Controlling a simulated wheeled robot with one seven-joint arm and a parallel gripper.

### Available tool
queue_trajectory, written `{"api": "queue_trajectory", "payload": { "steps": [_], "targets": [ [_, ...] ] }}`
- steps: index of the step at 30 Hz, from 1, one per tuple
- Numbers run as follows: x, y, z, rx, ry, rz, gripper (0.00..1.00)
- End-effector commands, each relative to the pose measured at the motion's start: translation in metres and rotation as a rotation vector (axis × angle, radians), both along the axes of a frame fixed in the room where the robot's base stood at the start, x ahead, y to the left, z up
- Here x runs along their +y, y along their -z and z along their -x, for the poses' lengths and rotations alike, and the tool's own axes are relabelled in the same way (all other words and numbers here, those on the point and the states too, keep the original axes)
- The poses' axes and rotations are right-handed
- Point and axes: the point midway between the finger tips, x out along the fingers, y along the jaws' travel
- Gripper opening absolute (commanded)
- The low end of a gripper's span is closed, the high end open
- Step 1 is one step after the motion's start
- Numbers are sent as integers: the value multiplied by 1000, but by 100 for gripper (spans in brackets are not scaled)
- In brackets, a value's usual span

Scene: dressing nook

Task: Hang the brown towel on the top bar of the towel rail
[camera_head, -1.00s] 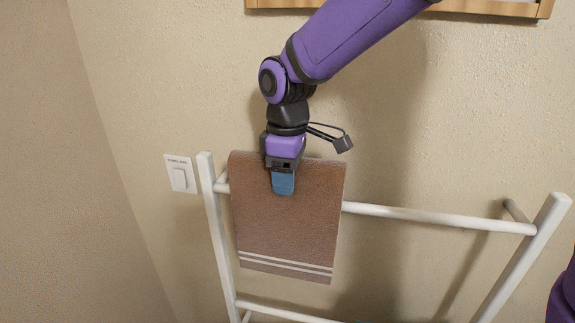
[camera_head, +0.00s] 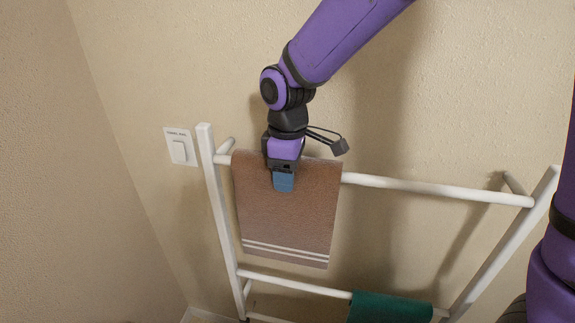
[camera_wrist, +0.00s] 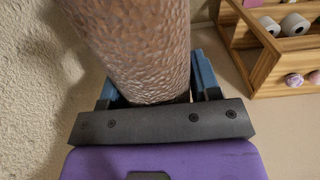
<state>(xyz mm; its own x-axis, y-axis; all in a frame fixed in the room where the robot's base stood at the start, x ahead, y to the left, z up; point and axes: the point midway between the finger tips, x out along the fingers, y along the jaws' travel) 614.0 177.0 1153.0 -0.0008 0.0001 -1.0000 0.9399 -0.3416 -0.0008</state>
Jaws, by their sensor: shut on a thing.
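The brown towel (camera_head: 287,215) hangs in front of the top bar (camera_head: 440,188) at the left end of the white towel rail (camera_head: 209,185). Its two pale stripes are near its lower edge. In the wrist view the towel (camera_wrist: 145,45) rises as a rounded brown fold between the blue fingers (camera_wrist: 155,85). The towel hides the bar behind it, so I cannot tell whether any of it lies over the back of the bar.
A green towel (camera_head: 390,308) hangs on a lower bar. The top bar is bare right of the brown towel. A wooden shelf (camera_wrist: 270,50) with rolls shows in the wrist view.

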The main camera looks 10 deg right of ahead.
Motion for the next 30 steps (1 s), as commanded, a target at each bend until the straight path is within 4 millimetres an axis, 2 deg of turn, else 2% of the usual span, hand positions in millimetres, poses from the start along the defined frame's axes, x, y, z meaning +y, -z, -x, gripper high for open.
{"api": "queue_trajectory", "payload": {
  "steps": [13,14,17,26,30],
  "targets": [
    [0,3,0,0,0,0,16],
    [0,3,0,0,0,0,64],
    [0,3,0,0,0,0,87],
    [0,2,0,0,0,0,87],
    [0,-9,-1,-4,0,-2,87]
  ]
}}
